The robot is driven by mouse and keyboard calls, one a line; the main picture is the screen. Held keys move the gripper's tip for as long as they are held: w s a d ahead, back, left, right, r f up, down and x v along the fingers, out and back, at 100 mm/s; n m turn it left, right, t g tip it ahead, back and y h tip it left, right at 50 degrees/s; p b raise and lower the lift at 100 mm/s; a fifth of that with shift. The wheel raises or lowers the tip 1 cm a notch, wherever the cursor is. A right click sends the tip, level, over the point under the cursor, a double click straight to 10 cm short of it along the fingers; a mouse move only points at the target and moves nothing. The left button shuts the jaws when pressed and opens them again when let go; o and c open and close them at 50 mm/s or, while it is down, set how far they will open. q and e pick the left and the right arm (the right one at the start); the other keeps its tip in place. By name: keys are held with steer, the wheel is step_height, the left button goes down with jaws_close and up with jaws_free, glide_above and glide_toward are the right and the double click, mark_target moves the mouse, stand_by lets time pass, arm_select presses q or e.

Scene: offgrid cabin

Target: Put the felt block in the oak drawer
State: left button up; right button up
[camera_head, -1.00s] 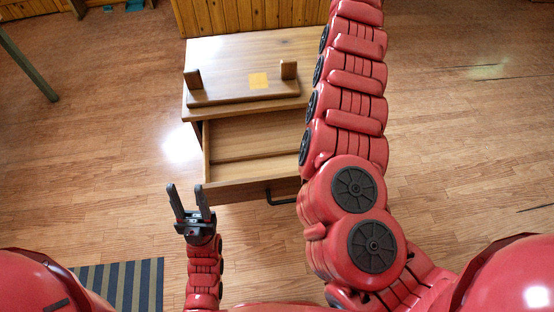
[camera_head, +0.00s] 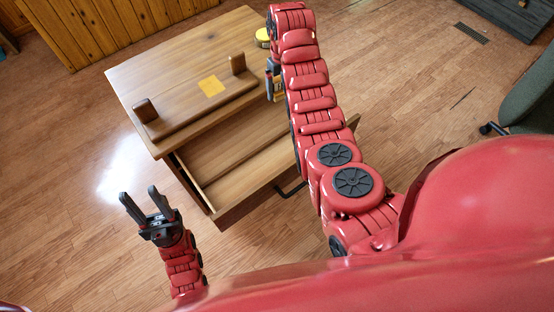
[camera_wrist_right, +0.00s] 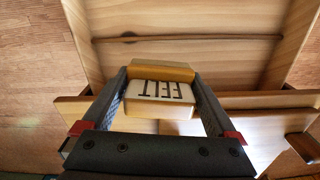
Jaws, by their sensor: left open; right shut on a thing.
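The felt block (camera_wrist_right: 160,92) is yellow-tan with a white label reading FELT in the right wrist view. My right gripper (camera_wrist_right: 161,97) is shut on it, with a finger on each side. In the head view the right gripper (camera_head: 272,85) is beside the cabinet's right side, near the drawer, and the block is mostly hidden. The oak drawer (camera_head: 238,208) is pulled out, and its visible inside is empty. My arm covers its right part. My left gripper (camera_head: 146,203) is open and empty, left of the drawer front.
On the cabinet top (camera_head: 180,60) are a wooden stand (camera_head: 205,107) with two end posts, an orange square (camera_head: 211,87) and a round yellow thing (camera_head: 262,38). An office chair (camera_head: 530,105) stands at the right. The floor left of the cabinet is clear.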

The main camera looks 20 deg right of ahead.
steer(key=shift+n, duration=0.7)
steer(key=s+a+f, duration=0.1)
steer(key=s+f, duration=0.2)
steer(key=f, duration=0.3)
steer(key=s+a+f, duration=0.2)
steer(key=s+f, duration=0.2)
steer(key=f, duration=0.2)
steer(key=s+a+f, duration=0.2)
steer(key=s+f, duration=0.1)
steer(key=f, duration=0.4)
steer(key=shift+s, duration=0.35)
steer(key=shift+f+p, duration=0.45)
steer(key=shift+f, duration=1.45)
